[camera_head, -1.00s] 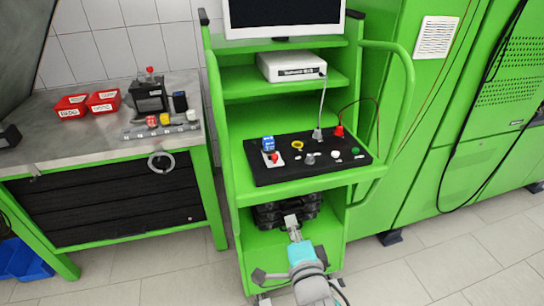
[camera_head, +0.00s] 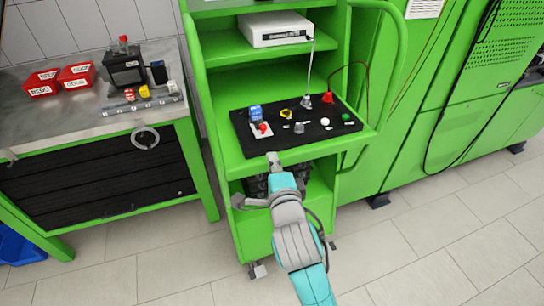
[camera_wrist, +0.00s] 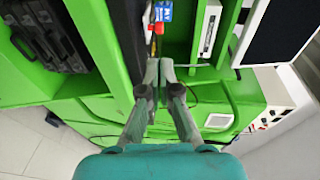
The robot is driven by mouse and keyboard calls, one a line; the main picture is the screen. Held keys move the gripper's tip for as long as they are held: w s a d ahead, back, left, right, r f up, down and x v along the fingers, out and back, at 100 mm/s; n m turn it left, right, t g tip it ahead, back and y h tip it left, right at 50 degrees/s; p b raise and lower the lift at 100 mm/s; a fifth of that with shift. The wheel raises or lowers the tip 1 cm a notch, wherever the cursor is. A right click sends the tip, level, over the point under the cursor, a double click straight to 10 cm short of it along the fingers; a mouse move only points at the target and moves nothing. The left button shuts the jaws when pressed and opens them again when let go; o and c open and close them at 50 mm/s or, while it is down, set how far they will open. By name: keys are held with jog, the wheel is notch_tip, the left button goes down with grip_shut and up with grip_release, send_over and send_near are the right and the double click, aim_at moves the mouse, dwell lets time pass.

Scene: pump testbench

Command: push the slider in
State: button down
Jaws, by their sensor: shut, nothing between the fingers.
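A black control panel (camera_head: 282,150) lies on the green cart's shelf. A white plate with a red knob (camera_head: 263,128) is on its left part, beside a blue block (camera_head: 256,113). I cannot tell for sure which part is the slider. My gripper (camera_head: 272,158) is shut and empty at the panel's front edge, in front of the red knob and apart from it. In the wrist view, the shut fingertips (camera_wrist: 162,68) point toward the red knob (camera_wrist: 158,28) and the blue block (camera_wrist: 164,10). Contact with the panel edge cannot be judged.
A yellow ring (camera_head: 286,113), a red plug (camera_head: 327,97) with a cable and a green button (camera_head: 346,117) are also on the panel. A white device (camera_head: 275,30) stands on the shelf above. A steel workbench (camera_head: 80,120) with red bins is at left. A black case (camera_wrist: 50,35) sits below.

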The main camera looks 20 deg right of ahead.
aim_at(264, 129)
jog(key=w, duration=0.3)
jog(key=w+d+f, duration=0.1)
jog(key=w, duration=0.7)
jog(key=shift+w+d+f, duration=0.2)
jog(key=shift+w+d, duration=0.05)
jog(key=shift+d, duration=0.15)
